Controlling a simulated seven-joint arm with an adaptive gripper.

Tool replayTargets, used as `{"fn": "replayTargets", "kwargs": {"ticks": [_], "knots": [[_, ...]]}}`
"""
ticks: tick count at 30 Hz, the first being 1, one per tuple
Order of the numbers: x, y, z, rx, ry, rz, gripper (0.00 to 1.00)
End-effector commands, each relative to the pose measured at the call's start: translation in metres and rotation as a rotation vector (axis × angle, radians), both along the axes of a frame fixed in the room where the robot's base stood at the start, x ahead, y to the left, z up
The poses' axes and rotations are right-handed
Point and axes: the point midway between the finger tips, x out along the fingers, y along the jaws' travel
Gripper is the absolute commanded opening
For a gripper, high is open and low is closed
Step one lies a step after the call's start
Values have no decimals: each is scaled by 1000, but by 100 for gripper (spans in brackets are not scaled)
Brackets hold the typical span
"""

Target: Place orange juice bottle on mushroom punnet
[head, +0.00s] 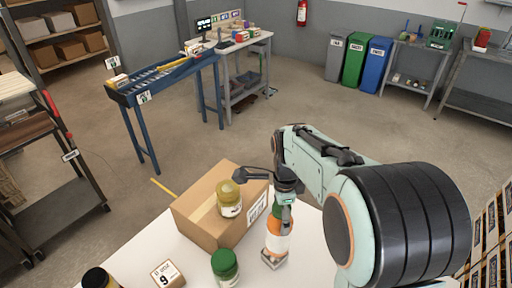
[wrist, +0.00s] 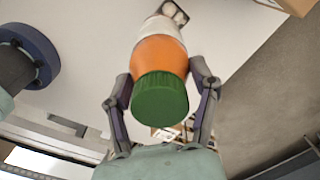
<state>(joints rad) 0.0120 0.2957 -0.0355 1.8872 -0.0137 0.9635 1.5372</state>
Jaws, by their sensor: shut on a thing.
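The orange juice bottle (head: 279,226) has an orange body, a white label and a green cap; it also shows in the wrist view (wrist: 160,52), cap towards the camera. My gripper (head: 286,198) is shut on its upper part, with one finger on each side in the wrist view (wrist: 162,92). The bottle looks about upright in the head view. The mushroom punnet (head: 269,262), a small pale tray, lies at the bottle's lower end. A corner of the punnet with mushrooms shows in the wrist view (wrist: 173,11). I cannot tell whether bottle and punnet touch.
A green-lidded jar (head: 225,266), a small box marked 9 (head: 168,274) and a dark-lidded jar (head: 98,278) stand on the white table (head: 200,268) further left.

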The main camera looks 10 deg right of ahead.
Motion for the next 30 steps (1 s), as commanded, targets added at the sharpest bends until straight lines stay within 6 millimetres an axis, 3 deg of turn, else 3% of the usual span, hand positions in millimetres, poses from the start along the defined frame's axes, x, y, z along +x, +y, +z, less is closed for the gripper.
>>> {"fn": "replayTargets", "kwargs": {"ticks": [7, 13, 25, 26, 27, 28, 30], "knots": [[18, -1, -22, 0, 2, 0, 19], [18, -1, -50, 0, 2, 1, 19], [18, -1, -54, 0, -1, 1, 19], [18, -1, -54, 0, -1, 1, 69], [18, -1, -54, 0, -1, 1, 82], [18, -1, -54, 0, -1, 1, 86], [18, -1, -54, 0, -1, 1, 86]]}}
